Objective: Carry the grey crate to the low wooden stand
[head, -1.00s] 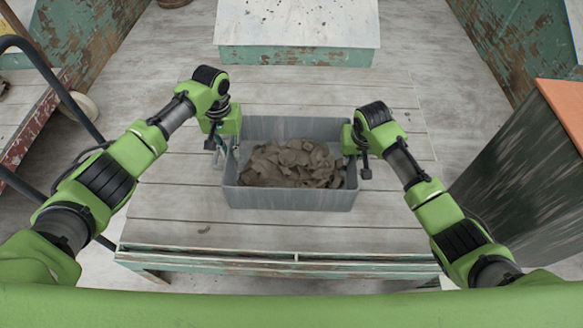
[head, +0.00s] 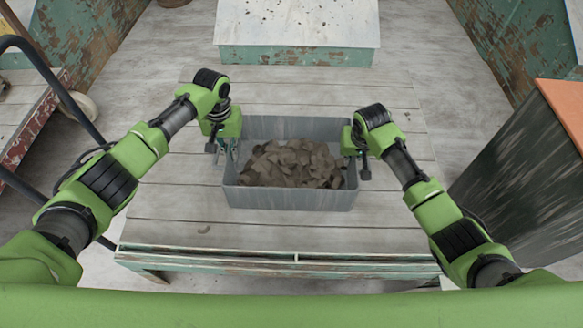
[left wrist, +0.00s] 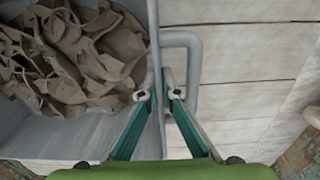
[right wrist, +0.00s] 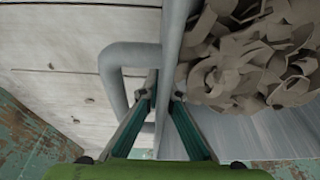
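The grey crate (head: 290,198), filled with brown clay trimmings (head: 290,164), stands level on the planked table. My left gripper (left wrist: 158,90) is at its left end, with one finger inside the wall and one outside, by the handle (left wrist: 196,62). My right gripper (right wrist: 163,94) straddles the right wall in the same way, by the other handle (right wrist: 112,72). Both pairs of fingertips sit close against the wall and look shut on it. The low wooden stand (head: 297,28) has a pale top and green sides, beyond the table at the top of the head view.
The planked table (head: 180,215) has bare room around the crate. A dark bin with an orange top (head: 525,175) stands at right. A red-edged cart (head: 30,130) with a dark rail stands at left.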

